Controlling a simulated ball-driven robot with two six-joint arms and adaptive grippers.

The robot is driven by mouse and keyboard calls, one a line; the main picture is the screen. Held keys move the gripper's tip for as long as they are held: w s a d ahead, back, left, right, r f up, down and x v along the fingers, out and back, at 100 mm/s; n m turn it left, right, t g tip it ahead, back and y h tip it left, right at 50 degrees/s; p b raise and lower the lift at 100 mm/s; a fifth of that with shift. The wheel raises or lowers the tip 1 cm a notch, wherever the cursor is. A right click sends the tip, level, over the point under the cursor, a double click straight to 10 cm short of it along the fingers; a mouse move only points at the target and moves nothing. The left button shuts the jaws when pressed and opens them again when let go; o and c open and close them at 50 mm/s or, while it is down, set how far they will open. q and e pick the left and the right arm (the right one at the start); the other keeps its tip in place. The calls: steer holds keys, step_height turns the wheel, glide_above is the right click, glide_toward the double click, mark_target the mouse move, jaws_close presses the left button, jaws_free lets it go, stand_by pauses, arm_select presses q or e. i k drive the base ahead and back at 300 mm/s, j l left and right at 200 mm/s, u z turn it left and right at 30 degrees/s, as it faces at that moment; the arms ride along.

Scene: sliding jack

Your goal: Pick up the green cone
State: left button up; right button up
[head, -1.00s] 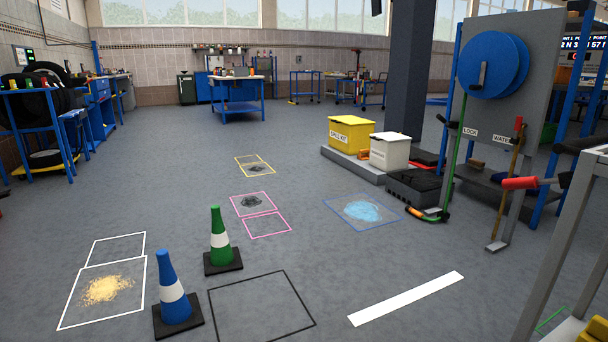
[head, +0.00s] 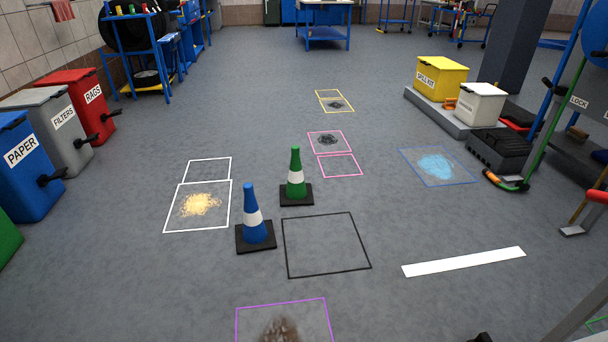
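The green cone (head: 296,175) stands upright on the grey floor in the head view, a little left of the middle. It has a white band and a square black base. A blue cone (head: 254,217) with a white band and black base stands just in front of it and to its left. The green cone is fully visible and nothing touches it.
A black outlined square (head: 325,245) lies right of the blue cone. Yellow powder (head: 200,204) lies in a white outline at left. A blue spill (head: 436,166) lies at right. Bins, including the red one (head: 82,108), line the left. Open floor surrounds the cones.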

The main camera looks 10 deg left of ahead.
mark_target(295, 192)
steer(key=u, duration=0.4)
steer(key=i+l+u, duration=0.1)
steer(key=i+u, duration=0.35)
steer(key=i+l+u, duration=0.2)
steer(key=i+u, duration=0.25)
steer(key=k, duration=0.1)
